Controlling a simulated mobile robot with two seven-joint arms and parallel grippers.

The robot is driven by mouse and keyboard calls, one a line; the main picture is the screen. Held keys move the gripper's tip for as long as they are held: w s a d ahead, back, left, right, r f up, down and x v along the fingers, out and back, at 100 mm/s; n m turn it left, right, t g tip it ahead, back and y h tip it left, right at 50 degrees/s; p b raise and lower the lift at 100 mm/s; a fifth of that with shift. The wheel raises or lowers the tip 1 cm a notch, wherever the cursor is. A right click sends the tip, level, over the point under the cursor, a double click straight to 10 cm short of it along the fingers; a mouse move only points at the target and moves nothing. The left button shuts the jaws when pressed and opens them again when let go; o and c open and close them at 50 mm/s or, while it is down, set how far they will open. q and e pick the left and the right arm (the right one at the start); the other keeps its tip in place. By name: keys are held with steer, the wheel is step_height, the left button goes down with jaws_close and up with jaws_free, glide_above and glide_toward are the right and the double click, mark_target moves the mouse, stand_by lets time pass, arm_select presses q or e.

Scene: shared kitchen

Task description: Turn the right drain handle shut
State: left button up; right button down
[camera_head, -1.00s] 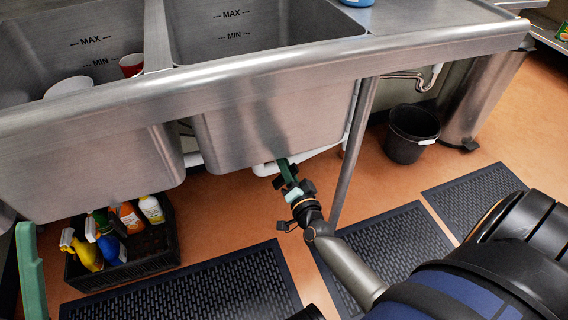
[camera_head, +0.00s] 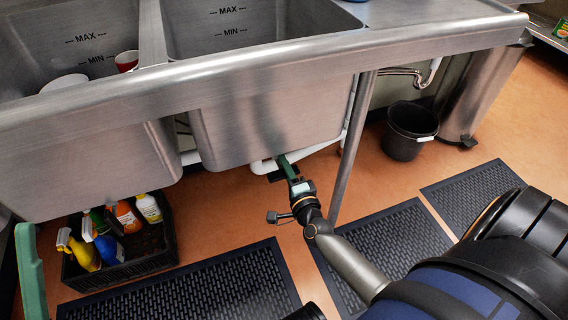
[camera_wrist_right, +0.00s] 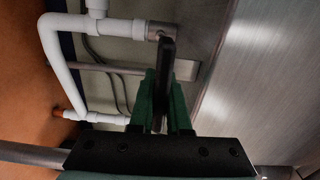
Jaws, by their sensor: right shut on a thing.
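The right drain handle is a dark bar (camera_wrist_right: 168,60) in the right wrist view, fixed near a metal fitting at the end of a white pipe. My right gripper (camera_wrist_right: 162,108) has its green fingers shut on this bar, one on each side. In the head view my right gripper (camera_head: 287,166) reaches in under the front of the right sink basin (camera_head: 270,120). The handle is mostly hidden there by the basin and gripper. A green piece at the left edge of the head view seems to be part of my left gripper (camera_head: 31,275); its jaws cannot be made out.
White drain pipe (camera_wrist_right: 57,62) runs beside the handle, and the steel basin wall (camera_wrist_right: 260,80) is close on the right. A sink leg (camera_head: 352,150) stands just right of my gripper. A crate of spray bottles (camera_head: 150,262), black mats (camera_head: 215,290) and a black bucket (camera_head: 405,145) are on the floor.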

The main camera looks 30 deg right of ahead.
steer(key=shift+r, duration=0.15)
stand_by(0.3)
steer(key=c, duration=0.9)
jaws_free()
